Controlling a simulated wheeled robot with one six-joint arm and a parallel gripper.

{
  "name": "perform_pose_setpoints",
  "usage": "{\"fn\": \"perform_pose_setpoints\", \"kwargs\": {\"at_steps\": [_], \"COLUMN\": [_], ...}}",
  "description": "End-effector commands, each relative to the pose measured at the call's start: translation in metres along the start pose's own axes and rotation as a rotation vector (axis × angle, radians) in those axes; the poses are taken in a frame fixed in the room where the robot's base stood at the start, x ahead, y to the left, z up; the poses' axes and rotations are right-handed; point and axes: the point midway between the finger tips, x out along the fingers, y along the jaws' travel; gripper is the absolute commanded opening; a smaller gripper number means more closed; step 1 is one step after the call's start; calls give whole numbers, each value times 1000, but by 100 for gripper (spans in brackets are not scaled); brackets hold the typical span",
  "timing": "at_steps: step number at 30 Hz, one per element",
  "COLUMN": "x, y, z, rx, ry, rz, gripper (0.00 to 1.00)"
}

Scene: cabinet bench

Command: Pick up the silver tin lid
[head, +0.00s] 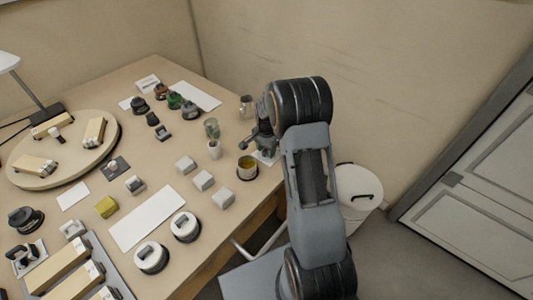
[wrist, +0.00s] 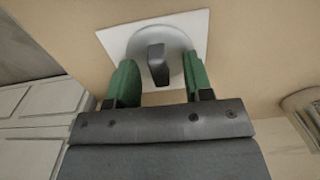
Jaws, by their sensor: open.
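The silver tin lid (wrist: 172,42) is a round grey disc with a dark upright knob (wrist: 157,64). It lies on a white square sheet (wrist: 200,22) in the wrist view. My gripper (wrist: 157,82) is open, with its green fingers to either side of the knob. I cannot tell whether the fingers touch the lid. In the head view my gripper (head: 265,145) is low over the right edge of the table, above the white sheet (head: 268,158), and the lid is hidden there.
An open tin with yellow contents (head: 247,170) stands close by my gripper. Several pale blocks (head: 203,181) lie to the left. A white bin (head: 357,190) stands on the floor.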

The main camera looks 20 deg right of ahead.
Motion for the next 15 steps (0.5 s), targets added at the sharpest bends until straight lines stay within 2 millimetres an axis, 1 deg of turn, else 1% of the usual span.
{"fn": "perform_pose_setpoints", "kwargs": {"at_steps": [4,15], "x": [0,0], "y": [0,0], "z": [0,0], "rx": [0,0], "ry": [0,0], "rz": [0,0], "gripper": [46,10]}}
